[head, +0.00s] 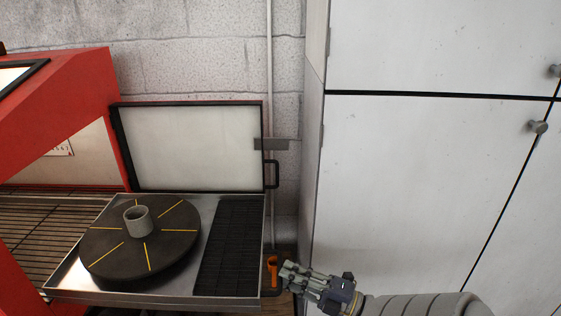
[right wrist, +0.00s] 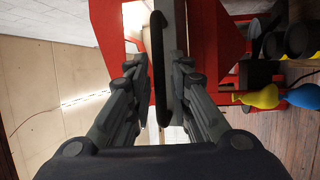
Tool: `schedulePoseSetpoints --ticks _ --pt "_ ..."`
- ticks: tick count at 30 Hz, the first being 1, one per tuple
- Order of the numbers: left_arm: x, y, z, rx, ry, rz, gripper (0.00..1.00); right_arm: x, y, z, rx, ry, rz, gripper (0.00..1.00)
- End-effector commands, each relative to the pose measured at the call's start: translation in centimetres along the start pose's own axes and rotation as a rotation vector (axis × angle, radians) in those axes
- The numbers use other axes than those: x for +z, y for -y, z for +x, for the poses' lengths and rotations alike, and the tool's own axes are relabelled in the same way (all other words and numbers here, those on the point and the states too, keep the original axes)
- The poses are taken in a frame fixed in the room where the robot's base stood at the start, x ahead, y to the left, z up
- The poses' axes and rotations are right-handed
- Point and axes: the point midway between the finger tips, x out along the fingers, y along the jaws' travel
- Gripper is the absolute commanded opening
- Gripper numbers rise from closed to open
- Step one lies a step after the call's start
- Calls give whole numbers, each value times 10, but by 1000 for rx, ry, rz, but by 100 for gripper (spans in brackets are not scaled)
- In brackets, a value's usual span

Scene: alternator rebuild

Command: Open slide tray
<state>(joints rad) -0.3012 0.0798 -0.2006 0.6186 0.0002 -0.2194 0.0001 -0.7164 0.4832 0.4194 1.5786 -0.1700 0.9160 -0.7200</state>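The slide tray (head: 155,299) is a shallow metal tray beside the red cabinet, with a dark round turntable (head: 170,240) and a black grate (head: 230,250) on it. The tray stands out at the cabinet's open side. My right gripper (head: 288,271) is just right of the tray's front right corner, beside a small orange part (head: 272,268). In the right wrist view, my right gripper (right wrist: 158,72) has its fingers apart. My left gripper is not in view.
The red cabinet (head: 70,95) stands at left. Its pale door panel (head: 190,150) with a black handle (head: 272,175) stands open behind the tray. A white locker (head: 420,180) fills the right side. Yellow (right wrist: 258,95) and blue (right wrist: 303,96) objects show in the wrist view.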

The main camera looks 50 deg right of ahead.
Motion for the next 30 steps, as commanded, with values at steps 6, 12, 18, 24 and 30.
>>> schedulePoseSetpoints --ticks 6,12,18,24,30 --pt "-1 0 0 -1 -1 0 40 0 1 -49 -4 4 1 20" --pt "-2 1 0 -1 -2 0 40 0 1 -77 -2 1 0 20" --pt "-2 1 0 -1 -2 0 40 0 0 -86 -1 0 0 20" --pt "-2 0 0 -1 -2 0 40 0 0 -86 -1 0 0 20" --pt "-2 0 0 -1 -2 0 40 0 0 -86 -1 0 0 20"
